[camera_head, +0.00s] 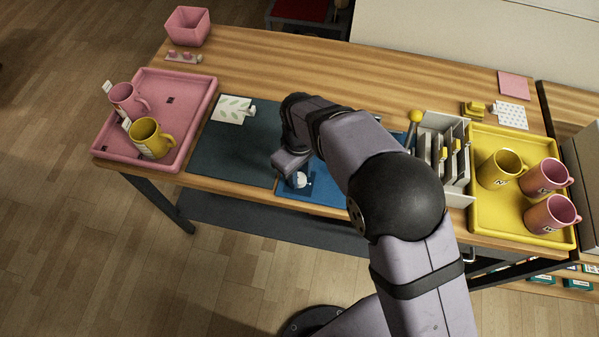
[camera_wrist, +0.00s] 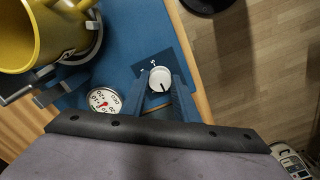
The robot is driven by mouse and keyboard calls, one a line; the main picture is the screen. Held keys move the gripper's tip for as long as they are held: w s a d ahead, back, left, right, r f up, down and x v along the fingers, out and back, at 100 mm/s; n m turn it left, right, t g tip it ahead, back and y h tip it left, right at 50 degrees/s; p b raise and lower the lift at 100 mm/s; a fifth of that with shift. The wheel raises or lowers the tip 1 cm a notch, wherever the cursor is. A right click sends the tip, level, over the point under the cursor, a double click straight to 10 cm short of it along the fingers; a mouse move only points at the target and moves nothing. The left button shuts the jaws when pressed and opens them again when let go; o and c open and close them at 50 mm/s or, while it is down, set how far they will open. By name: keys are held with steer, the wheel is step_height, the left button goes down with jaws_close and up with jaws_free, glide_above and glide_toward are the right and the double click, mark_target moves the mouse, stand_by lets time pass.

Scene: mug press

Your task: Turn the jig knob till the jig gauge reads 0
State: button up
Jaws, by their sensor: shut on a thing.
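The white jig knob (camera_wrist: 160,79) sits on a dark blue plate near the table's edge in the wrist view. A dark line on its top points toward the bottom of the picture. My gripper (camera_wrist: 162,88) is shut on the knob, one finger on each side. The round white jig gauge (camera_wrist: 104,101) is left of the knob. It has a red needle, but its numbers are too small to read surely. A yellow mug (camera_wrist: 32,35) stands in the jig at upper left. In the head view my gripper (camera_head: 296,170) is low over the plate, and my arm hides most of the jig.
A pink tray (camera_head: 207,112) with two mugs stands left, a yellow tray (camera_head: 480,215) with several mugs right. A grey divided rack (camera_head: 432,125) and a yellow ball-topped lever (camera_head: 416,116) stand beside the arm. The dark mat (camera_head: 235,150) is mostly clear.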

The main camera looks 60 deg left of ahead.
mark_target(299, 177)
steer(key=o, duration=1.1)
steer(key=shift+c, duration=0.2)
steer(key=shift+r, duration=0.1)
steer(key=shift+r+b, duration=0.95)
steer(key=shift+r, duration=2.7)
